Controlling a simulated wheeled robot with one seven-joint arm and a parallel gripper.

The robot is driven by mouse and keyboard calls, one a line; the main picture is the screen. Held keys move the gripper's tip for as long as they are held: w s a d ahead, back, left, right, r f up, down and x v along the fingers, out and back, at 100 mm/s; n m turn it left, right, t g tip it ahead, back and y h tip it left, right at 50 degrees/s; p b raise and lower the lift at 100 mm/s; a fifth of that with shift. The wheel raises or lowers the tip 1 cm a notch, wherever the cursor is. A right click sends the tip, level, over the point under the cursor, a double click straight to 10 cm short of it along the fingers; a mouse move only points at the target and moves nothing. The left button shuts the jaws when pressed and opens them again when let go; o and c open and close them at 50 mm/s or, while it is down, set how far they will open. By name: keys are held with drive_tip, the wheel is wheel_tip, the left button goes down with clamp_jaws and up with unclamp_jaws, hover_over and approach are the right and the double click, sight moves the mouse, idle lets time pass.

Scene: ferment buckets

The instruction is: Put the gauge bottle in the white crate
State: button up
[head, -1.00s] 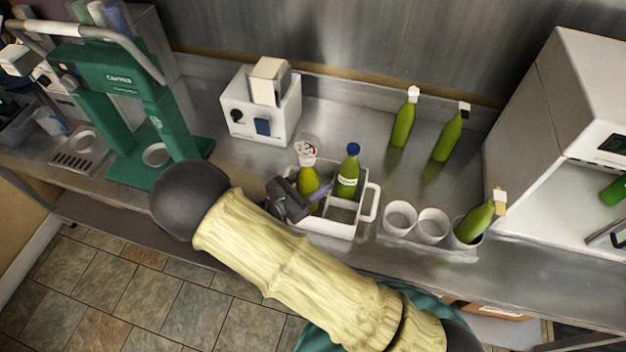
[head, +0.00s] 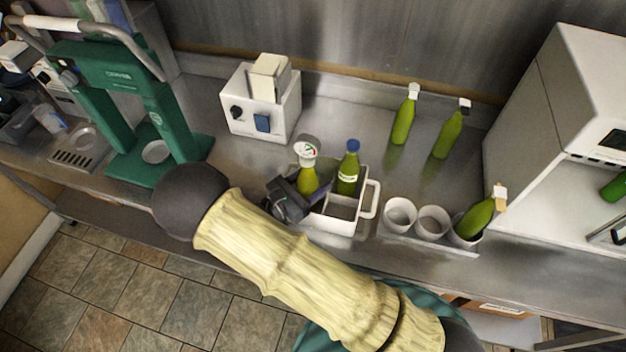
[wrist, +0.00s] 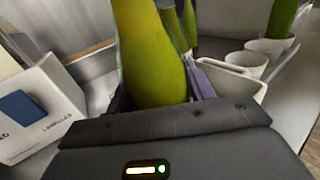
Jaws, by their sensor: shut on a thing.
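The gauge bottle (head: 308,180) is yellow-green with a round dial on top and stands upright at the left part of the white crate (head: 338,224). My gripper (head: 296,193) is shut on it, and in the wrist view the bottle (wrist: 150,60) rises between the fingers. The bottle's base is hidden by my gripper and the crate, so I cannot tell whether it touches the crate floor. A green bottle with a blue cap (head: 348,172) stands in the crate's back right compartment. The front right compartment looks empty. The crate also shows in the wrist view (wrist: 232,78).
Three white cups (head: 399,214) stand right of the crate, the right one holding a tilted green bottle (head: 474,218). Two green bottles (head: 403,120) stand behind. A white box device (head: 262,103) and a green press (head: 118,100) stand left. A white machine (head: 560,120) is at right.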

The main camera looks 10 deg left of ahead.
drive_tip(key=o, duration=1.3)
drive_tip(key=shift+f, duration=0.3)
drive_tip(key=shift+o, duration=0.8)
drive_tip(key=shift+s+d+f, duration=0.1)
drive_tip(key=shift+d, duration=0.05)
drive_tip(key=shift+r+p, duration=0.35)
drive_tip(key=shift+r, duration=0.25)
drive_tip(key=b+v, duration=0.4)
drive_tip(key=v, duration=0.8)
drive_tip(key=shift+r, duration=0.2)
